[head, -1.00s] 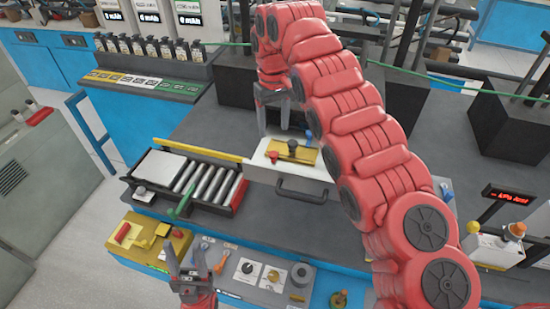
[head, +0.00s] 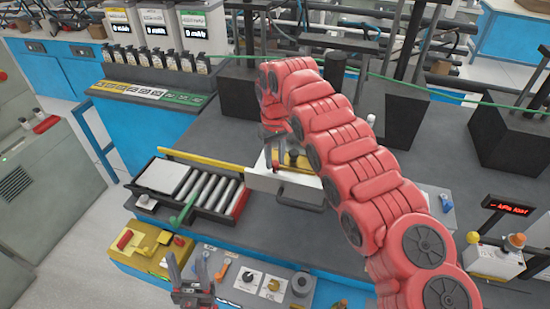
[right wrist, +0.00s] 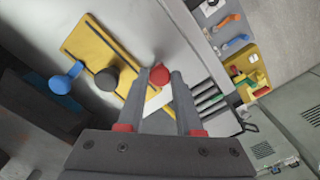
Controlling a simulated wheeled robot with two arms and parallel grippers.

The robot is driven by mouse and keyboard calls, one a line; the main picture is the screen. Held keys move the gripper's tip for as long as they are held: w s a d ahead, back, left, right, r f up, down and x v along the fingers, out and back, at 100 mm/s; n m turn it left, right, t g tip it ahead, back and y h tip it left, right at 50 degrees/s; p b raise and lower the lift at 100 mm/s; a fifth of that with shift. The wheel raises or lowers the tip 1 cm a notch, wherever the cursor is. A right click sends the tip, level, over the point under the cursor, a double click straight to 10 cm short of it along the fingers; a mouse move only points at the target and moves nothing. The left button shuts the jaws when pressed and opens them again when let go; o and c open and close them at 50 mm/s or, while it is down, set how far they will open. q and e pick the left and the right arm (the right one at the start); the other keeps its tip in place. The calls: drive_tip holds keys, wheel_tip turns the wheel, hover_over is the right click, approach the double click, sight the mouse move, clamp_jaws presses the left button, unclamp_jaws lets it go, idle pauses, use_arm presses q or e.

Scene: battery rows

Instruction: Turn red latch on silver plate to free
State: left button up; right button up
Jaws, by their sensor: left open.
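The silver plate (head: 258,181) stands on the dark bench, with a yellow bar (head: 303,163) on it. In the right wrist view the yellow bar (right wrist: 88,47) carries a black knob (right wrist: 106,80), with a blue latch (right wrist: 61,84) on one side and the red latch (right wrist: 159,75) on the other. My right gripper (head: 275,156) is at the red latch. In the right wrist view its fingers (right wrist: 161,77) are apart, with the red latch showing between their tips; contact cannot be told. My left gripper (head: 188,262) is open and empty near the front controls.
A roller tray (head: 205,191) with a green lever lies left of the plate. A yellow box (head: 140,245) and a grey control panel (head: 246,287) line the front edge. My right arm hides part of the bench. Bare bench lies behind the tray.

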clamp_jaws()
drive_tip(key=shift+f, duration=0.1)
